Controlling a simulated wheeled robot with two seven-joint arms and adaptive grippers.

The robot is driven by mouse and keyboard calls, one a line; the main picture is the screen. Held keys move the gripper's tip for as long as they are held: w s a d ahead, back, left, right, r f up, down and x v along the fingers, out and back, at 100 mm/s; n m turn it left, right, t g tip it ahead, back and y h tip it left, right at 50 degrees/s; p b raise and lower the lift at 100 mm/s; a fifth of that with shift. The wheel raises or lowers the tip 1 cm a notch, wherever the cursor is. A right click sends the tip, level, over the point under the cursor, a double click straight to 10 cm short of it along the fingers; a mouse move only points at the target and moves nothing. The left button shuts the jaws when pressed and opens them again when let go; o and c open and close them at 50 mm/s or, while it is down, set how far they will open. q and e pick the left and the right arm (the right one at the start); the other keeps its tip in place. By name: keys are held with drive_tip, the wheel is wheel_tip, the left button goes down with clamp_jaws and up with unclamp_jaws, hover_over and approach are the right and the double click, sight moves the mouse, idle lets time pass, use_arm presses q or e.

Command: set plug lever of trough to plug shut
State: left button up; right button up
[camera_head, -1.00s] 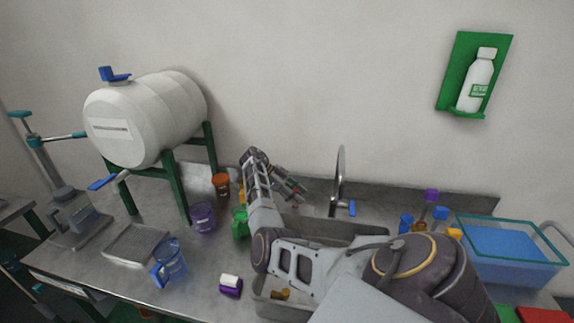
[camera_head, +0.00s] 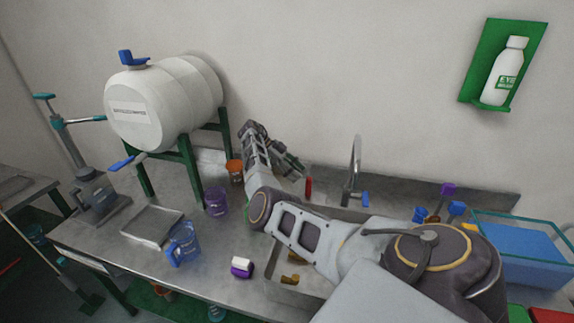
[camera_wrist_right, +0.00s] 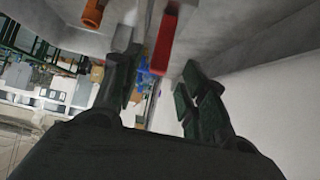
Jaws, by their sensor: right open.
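The trough is the grey sink basin (camera_head: 287,291) set in the metal counter, largely covered by my right arm. A red lever (camera_head: 308,187) stands upright near the back of the trough. I take it for the plug lever. My right gripper (camera_head: 294,166) is open and empty, just left of the red lever in the head view. In the right wrist view the red lever (camera_wrist_right: 165,42) shows ahead, between the two spread fingers (camera_wrist_right: 160,72), nearer the left one. I cannot tell whether a finger touches it. The plug itself is hidden. My left gripper is not in view.
A tap (camera_head: 355,170) with a blue handle rises right of the lever. A white tank (camera_head: 165,100) on a green stand, an orange-rimmed pot (camera_head: 235,171) and a purple cup (camera_head: 216,201) stand left. A blue-filled glass tank (camera_head: 515,252) is at right.

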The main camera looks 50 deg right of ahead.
drive_tip(key=shift+v, duration=2.1)
drive_tip(key=shift+f, duration=0.1)
